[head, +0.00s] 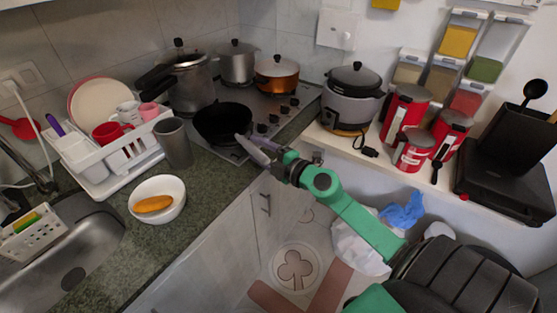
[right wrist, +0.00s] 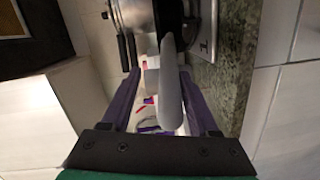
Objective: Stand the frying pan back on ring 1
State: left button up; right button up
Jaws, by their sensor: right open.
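The black frying pan (head: 222,122) is at the front left of the stove, near the counter edge. Its grey handle (head: 252,150) points toward my right gripper. In the right wrist view the handle (right wrist: 170,95) lies lengthwise between the two purple fingers. My right gripper (right wrist: 161,105) is open around the handle, with room on both sides. Part of the dark pan (right wrist: 168,15) shows beyond it. The ring under or near the pan is hidden, so I cannot tell how the pan sits on it. My left gripper is not in view.
A pressure cooker (head: 190,85), a steel pot (head: 237,62) and an orange pot (head: 277,73) crowd the stove's back. A grey cup (head: 175,143) stands close left of the pan. A white bowl (head: 157,200) is on the counter. A rice cooker (head: 353,95) stands right.

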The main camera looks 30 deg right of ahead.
jog(key=f+b+v, duration=0.1)
jog(key=b+v, duration=0.1)
jog(key=v, duration=0.7)
jog(key=s+d+f+m+g+h, duration=0.2)
jog(key=d+f+m, duration=0.2)
jog(key=f, duration=0.6)
jog(key=s+d+f+m+g+h, duration=0.1)
jog(key=d+f+m+h, duration=0.2)
jog(key=f, duration=0.7)
jog(key=s+d+f+m+g+h, duration=0.15)
jog(key=d+f+m, duration=0.25)
jog(key=f, duration=0.6)
jog(key=s+a+f+m+g, duration=0.1)
jog(key=s+a+f+g, duration=0.2)
jog(key=s+f, duration=0.5)
jog(key=s+a+f+m+g+y, duration=0.1)
jog(key=s+a+f+g, duration=0.3)
jog(key=s+f, duration=0.5)
jog(key=s+a+f+m+g+y, duration=0.1)
jog(key=s+a+f+m+g, duration=0.2)
jog(key=s+a+f, duration=0.3)
jog(key=s+f+g, duration=0.1)
jog(key=s+f, duration=0.2)
jog(key=s, duration=0.2)
jog(key=shift+s+f, duration=0.15)
jog(key=shift+s, duration=0.1)
